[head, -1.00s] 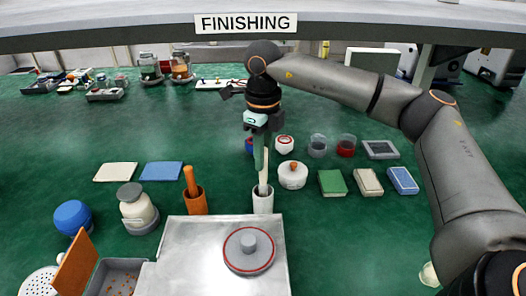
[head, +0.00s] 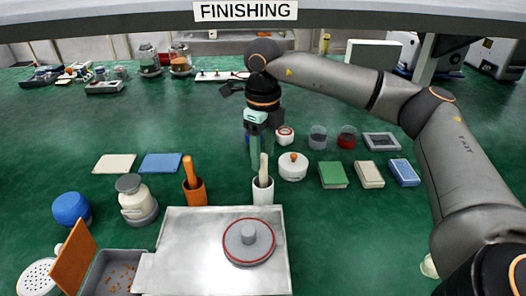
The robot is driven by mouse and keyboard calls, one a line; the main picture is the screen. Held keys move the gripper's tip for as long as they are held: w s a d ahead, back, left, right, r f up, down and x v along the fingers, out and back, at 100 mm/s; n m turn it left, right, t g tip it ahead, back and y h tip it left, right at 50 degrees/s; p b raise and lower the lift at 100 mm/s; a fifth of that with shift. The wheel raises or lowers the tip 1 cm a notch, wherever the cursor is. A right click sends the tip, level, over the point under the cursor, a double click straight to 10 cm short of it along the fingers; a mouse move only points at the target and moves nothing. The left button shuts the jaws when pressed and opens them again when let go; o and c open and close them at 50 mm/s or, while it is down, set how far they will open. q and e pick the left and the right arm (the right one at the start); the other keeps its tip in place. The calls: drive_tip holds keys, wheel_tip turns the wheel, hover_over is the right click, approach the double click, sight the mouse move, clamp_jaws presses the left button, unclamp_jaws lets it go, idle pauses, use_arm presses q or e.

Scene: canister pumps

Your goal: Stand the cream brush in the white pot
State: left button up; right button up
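The cream brush (head: 264,169) stands upright, leaning slightly, in the white pot (head: 263,194), with its lower end hidden inside the pot. The pot stands on the green surface just behind the metal tray. My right gripper (head: 259,158) points down above the pot, around the top of the brush handle. Its fingers look apart and do not seem to press on the handle. My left gripper is not in view.
An orange pot (head: 195,193) with an orange-handled tool stands left of the white pot. A white lidded pot (head: 293,167) is close on the right. The metal tray (head: 190,245) carries a round grey disc (head: 249,242). A green block (head: 333,175) lies further right.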

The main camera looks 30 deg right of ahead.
wheel_tip(320, 180, up, 12)
drive_tip(key=p, duration=0.1)
drive_tip(key=shift+r, duration=0.25)
idle(0.6)
idle(0.6)
